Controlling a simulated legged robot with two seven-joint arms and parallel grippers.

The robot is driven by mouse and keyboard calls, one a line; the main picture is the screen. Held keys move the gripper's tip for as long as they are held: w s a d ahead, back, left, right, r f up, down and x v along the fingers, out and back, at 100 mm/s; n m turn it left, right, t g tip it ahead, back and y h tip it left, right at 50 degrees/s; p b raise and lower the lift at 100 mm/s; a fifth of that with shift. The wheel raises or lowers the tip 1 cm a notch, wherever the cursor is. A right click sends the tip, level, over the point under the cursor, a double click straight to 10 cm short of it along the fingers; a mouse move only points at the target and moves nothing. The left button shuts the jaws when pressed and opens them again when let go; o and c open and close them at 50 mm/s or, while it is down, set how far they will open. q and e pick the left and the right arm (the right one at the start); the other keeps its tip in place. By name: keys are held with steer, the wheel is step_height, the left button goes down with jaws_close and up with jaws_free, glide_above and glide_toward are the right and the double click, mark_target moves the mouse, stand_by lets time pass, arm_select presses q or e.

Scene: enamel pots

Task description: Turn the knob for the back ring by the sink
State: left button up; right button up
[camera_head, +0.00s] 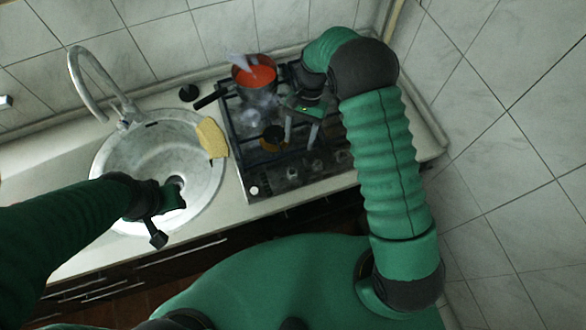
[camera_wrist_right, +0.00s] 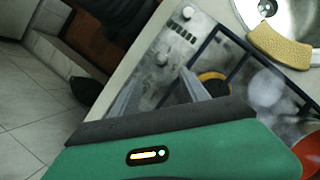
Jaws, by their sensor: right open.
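The stove (camera_head: 235,150) stands right of the sink, with its knobs along the front strip. A pale knob (camera_head: 254,190) is at the sink-side end, and greyer knobs (camera_head: 292,173) lie further right. The wrist view shows a pale knob (camera_wrist_right: 187,12) and another knob (camera_wrist_right: 162,58). The red pot (camera_head: 262,76) is on the back ring by the sink. My right gripper (camera_head: 299,144) is open and empty above the stove, behind the knob strip and apart from the pale knob. My left gripper (camera_head: 166,215) is over the sink's front edge; its opening is unclear.
The round sink (camera_head: 130,165) has a tall tap (camera_head: 85,80) behind it. A yellow sponge (camera_head: 211,138) lies on its right rim. Pale haze hangs above the stove. A tiled wall (camera_head: 510,150) closes the right side.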

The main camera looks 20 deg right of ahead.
mark_target(292, 169)
steer(key=p+x, duration=0.2)
steer(key=x, duration=1)
steer(key=shift+w+f+p, duration=0.1)
steer(key=shift+w+p, duration=0.05)
steer(key=shift+p, duration=0.25)
steer(key=shift+f, duration=0.55)
steer(key=shift+a, duration=0.15)
steer(key=c, duration=0.6)
jaws_close()
steer(key=shift+f+m+b, duration=0.1)
steer(key=shift+m+b, duration=0.3)
steer(key=o, duration=0.6)
jaws_free()
